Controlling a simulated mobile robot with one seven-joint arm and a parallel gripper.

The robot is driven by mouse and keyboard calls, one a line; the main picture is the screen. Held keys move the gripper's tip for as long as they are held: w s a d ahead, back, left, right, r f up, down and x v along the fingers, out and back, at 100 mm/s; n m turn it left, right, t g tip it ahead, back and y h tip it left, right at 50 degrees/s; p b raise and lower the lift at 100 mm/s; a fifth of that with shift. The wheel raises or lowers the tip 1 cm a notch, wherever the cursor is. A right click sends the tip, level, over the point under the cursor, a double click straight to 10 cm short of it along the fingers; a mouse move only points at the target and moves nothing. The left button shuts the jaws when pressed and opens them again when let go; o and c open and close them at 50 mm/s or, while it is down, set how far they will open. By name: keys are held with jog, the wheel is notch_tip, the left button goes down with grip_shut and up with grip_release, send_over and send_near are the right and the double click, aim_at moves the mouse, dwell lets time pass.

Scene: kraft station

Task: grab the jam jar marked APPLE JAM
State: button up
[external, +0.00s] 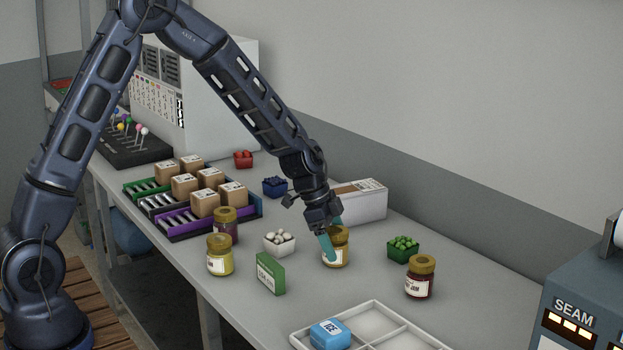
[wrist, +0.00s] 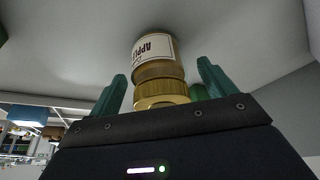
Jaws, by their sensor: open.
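The jam jar (external: 341,259) with a gold lid and amber contents stands upright on the grey table (external: 370,285), near its middle. In the wrist view the same jar (wrist: 157,62) appears upside down, and its white label reads "APPLE". My gripper (external: 330,240) is open at this jar, its teal fingers pointing down. In the wrist view the fingers (wrist: 160,85) stand on both sides of the gold lid, with gaps between them and the lid. In the external view the fingers hide part of the jar and its label.
Other jars stand apart: a yellow jar (external: 220,255), a purple jar (external: 227,225) and a dark red jar (external: 421,277). A green box (external: 270,273), a white basket (external: 280,243) and a green basket (external: 403,249) are nearby. A white divided tray (external: 375,306) lies in front.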

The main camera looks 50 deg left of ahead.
jog(key=shift+w+d+f, duration=0.1)
jog(key=shift+d+f, duration=0.05)
jog(key=shift+f, duration=0.35)
jog(key=shift+c, duration=0.2)
jog(key=c, duration=1.3)
jog(key=shift+r, duration=0.15)
